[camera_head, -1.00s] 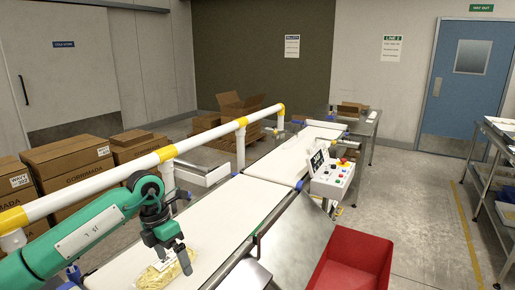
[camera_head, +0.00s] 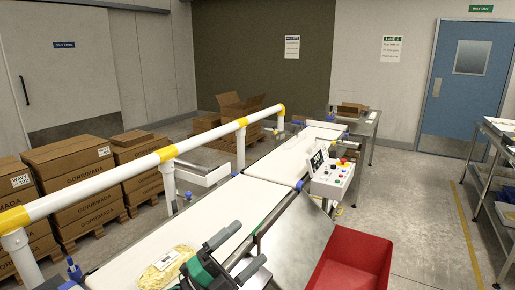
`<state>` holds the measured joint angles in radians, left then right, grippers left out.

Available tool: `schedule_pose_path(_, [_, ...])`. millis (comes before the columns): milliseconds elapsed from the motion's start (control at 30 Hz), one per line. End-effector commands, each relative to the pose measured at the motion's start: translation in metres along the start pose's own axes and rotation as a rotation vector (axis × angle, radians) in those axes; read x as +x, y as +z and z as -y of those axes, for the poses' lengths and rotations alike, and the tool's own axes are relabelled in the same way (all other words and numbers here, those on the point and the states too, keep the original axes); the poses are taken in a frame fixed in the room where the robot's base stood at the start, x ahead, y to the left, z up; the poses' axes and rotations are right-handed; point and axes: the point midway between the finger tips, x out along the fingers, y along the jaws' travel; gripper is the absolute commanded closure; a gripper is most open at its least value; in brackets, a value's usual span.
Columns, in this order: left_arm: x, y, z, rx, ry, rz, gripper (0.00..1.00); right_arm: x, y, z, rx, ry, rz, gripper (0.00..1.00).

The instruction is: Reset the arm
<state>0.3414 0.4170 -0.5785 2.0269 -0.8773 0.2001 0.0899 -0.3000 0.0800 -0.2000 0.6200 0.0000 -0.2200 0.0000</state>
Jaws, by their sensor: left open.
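My left gripper (camera_head: 248,244) shows low in the head view, over the near right edge of the belt (camera_head: 222,205). Its two dark fingers are apart and point up and to the right, with nothing seen between them. Part of my green left arm shows just below it at the bottom edge; most of that arm is out of view. A clear bag of yellow food (camera_head: 160,272) with a white label lies on the near end of the belt, left of the gripper and apart from its fingers. My right gripper is not in view.
A yellow and white guard rail (camera_head: 205,144) runs along the belt's left side. A control box (camera_head: 331,176) stands at its right. A sloping metal chute (camera_head: 303,232) leads down to a red bin (camera_head: 352,262). Stacked cartons (camera_head: 72,165) stand behind the rail.

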Motion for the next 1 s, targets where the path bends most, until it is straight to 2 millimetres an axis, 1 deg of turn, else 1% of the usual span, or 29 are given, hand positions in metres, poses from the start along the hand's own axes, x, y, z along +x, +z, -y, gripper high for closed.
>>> schedule_pose_path(33, [-0.012,0.01,0.0,-0.075,-0.031,0.11,0.0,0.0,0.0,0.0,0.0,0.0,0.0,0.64])
schedule_pose_path(67, [-0.019,0.017,0.0,-0.118,-0.046,0.177,0.0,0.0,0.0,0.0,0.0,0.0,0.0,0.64])
schedule_pose_path(167, [-0.05,0.04,-0.006,-0.26,-0.081,0.403,0.0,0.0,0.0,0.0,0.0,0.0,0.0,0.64])
schedule_pose_path(267, [-0.091,0.059,-0.021,-0.402,-0.089,0.631,0.0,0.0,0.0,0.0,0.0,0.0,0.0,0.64])
schedule_pose_path(300, [-0.109,0.064,-0.029,-0.458,-0.085,0.722,0.0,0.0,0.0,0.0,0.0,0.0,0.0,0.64])
schedule_pose_path(367, [-0.138,0.069,-0.043,-0.544,-0.071,0.859,0.0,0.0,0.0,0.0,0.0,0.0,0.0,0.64])
schedule_pose_path(400, [-0.159,0.07,-0.053,-0.6,-0.058,0.948,0.0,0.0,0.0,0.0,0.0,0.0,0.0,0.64])
schedule_pose_path(467, [-0.191,0.067,-0.07,-0.685,-0.029,1.083,0.0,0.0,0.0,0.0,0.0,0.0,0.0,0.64])
schedule_pose_path(500, [-0.212,0.063,-0.081,-0.741,-0.006,1.17,0.0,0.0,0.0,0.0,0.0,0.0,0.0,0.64])
schedule_pose_path(567, [-0.245,0.052,-0.097,-0.824,0.037,1.3,0.0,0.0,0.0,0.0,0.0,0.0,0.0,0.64])
schedule_pose_path(600, [-0.267,0.043,-0.107,-0.877,0.069,1.383,0.0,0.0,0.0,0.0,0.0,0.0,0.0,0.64])
schedule_pose_path(667, [-0.296,0.026,-0.12,-0.951,0.122,1.497,0.0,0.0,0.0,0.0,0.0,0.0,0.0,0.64])
schedule_pose_path(700, [-0.313,0.014,-0.127,-0.995,0.157,1.563,0.0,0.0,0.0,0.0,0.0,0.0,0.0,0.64])
schedule_pose_path(800, [-0.348,-0.015,-0.14,-1.087,0.24,1.7,0.0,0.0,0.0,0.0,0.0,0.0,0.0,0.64])
schedule_pose_path(900, [-0.376,-0.043,-0.147,-1.161,0.317,1.808,0.0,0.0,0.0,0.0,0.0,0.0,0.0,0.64])
schedule_pose_path(1000, [-0.398,-0.07,-0.151,-1.225,0.391,1.899,0.0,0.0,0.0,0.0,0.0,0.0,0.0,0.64])
